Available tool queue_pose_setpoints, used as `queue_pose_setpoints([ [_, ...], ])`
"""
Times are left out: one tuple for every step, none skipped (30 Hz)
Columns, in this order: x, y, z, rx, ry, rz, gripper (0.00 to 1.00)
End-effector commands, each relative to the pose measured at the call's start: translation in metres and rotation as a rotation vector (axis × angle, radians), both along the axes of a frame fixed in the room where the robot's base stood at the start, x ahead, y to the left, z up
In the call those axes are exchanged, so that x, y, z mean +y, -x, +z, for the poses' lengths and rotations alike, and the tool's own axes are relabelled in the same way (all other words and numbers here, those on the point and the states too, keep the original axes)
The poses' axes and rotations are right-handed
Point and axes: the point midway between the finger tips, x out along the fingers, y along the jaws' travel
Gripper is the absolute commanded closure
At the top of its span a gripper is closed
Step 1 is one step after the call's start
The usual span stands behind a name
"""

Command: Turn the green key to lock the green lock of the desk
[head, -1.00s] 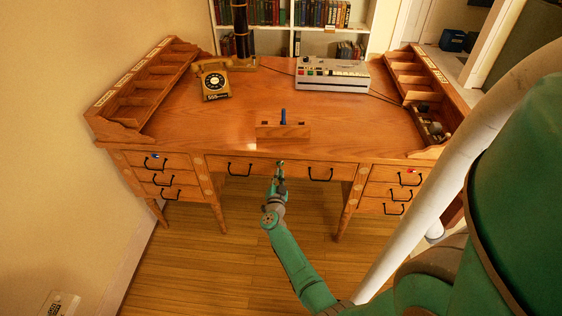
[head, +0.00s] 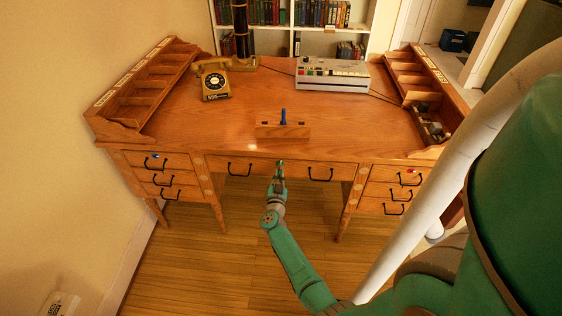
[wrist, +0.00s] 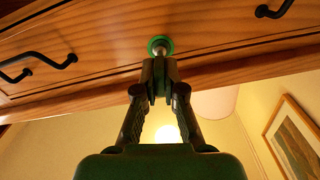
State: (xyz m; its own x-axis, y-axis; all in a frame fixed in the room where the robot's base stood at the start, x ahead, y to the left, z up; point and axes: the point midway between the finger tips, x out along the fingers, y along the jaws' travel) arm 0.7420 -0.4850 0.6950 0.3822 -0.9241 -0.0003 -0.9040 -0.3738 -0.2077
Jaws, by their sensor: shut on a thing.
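The wooden desk (head: 200,128) stands in front of me. Its green lock (wrist: 153,42) is a green ring on the front of the wide middle drawer (head: 260,168). My gripper (head: 280,168) is at this lock, reaching up from below and in front. In the wrist view, my gripper (wrist: 160,72) has its fingertips closed together just short of the green ring. They are shut on the green key (wrist: 160,50), of which only a small part shows at the lock. The fingers hide the rest, so I cannot tell the key's exact angle.
Black drawer handles (head: 240,170) (head: 320,174) flank the lock. A blue lock or key (head: 155,156) is on the left drawers, a red one (head: 409,171) on the right. A wooden block with a blue peg (head: 283,117), a telephone (head: 214,84) and a grey machine (head: 332,74) sit on top.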

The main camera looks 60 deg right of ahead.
Motion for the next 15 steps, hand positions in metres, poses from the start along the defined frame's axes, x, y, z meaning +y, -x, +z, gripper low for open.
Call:
queue_pose_setpoints([
  [-0.0009, -0.0004, 0.0025, 0.001, 0.005, -0.002, 1.00],
  [-0.0009, -0.0004, 0.0024, 0.010, 0.008, -0.002, 1.00],
  [-0.0009, -0.0004, 0.0024, 0.029, 0.016, -0.002, 1.00],
  [-0.0009, -0.0005, 0.0024, 0.051, 0.025, -0.002, 1.00],
  [-0.0009, -0.0005, 0.0024, 0.076, 0.036, -0.002, 1.00],
  [-0.0009, -0.0005, 0.0023, 0.112, 0.050, -0.002, 1.00],
  [-0.0009, -0.0005, 0.0023, 0.138, 0.061, -0.002, 1.00],
  [-0.0009, -0.0005, 0.0023, 0.162, 0.071, -0.002, 1.00],
  [-0.0009, -0.0005, 0.0023, 0.190, 0.083, -0.002, 1.00],
  [-0.0008, -0.0005, 0.0023, 0.207, 0.090, -0.002, 1.00],
  [-0.0008, -0.0005, 0.0022, 0.220, 0.095, -0.002, 1.00],
  [-0.0008, -0.0005, 0.0022, 0.232, 0.100, -0.002, 1.00],
  [-0.0008, -0.0005, 0.0022, 0.238, 0.102, -0.002, 1.00],
  [-0.0008, -0.0005, 0.0021, 0.241, 0.104, -0.002, 1.00],
  [-0.0008, -0.0005, 0.0021, 0.241, 0.104, -0.002, 1.00],
])
